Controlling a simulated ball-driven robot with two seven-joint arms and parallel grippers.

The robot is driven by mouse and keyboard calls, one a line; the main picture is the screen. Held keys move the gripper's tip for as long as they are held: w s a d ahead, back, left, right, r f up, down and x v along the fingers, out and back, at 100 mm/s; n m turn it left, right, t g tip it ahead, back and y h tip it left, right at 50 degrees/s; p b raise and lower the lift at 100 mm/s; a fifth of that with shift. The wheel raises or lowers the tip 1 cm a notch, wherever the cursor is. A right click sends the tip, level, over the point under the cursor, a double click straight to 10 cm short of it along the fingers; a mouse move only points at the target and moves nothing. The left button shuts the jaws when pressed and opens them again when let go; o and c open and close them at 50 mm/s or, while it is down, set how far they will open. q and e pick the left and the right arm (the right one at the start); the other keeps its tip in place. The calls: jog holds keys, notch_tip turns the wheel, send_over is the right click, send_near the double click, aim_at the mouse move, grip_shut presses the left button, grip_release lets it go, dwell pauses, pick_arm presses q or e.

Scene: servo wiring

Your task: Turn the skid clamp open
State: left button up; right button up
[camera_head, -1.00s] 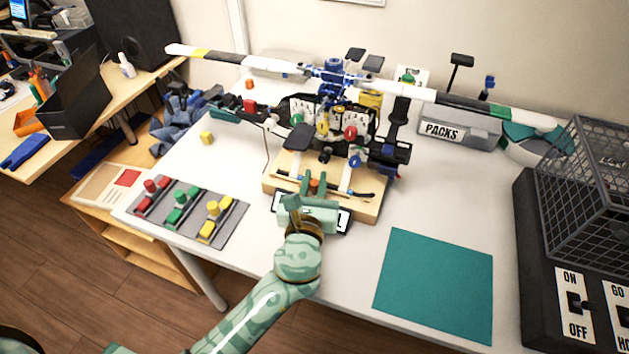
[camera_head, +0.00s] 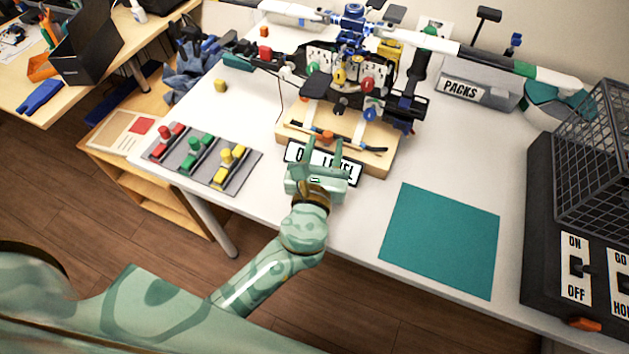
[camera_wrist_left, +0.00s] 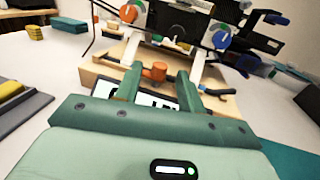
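The skid clamp is an orange knob (camera_head: 327,136) at the front of the wooden stand (camera_head: 374,161) under the helicopter model. It also shows in the left wrist view (camera_wrist_left: 157,72). My left gripper (camera_head: 324,145) is open and empty. The gripper partly hides the sign. My right gripper is not in view.
A grey panel with red, green and yellow levers (camera_head: 216,174) lies to the left. A teal mat (camera_head: 440,240) lies to the right, with a black switch box (camera_head: 545,225) beyond it. The helicopter model (camera_head: 340,80) rises above the stand.

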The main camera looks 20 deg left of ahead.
pick_arm(q)
jog(key=s, duration=0.4)
jog(key=s+d, duration=0.1)
jog(key=s, duration=0.3)
jog(key=s+d+p, duration=0.1)
jog(key=s, duration=0.3)
jog(key=shift+s+d, duration=0.1)
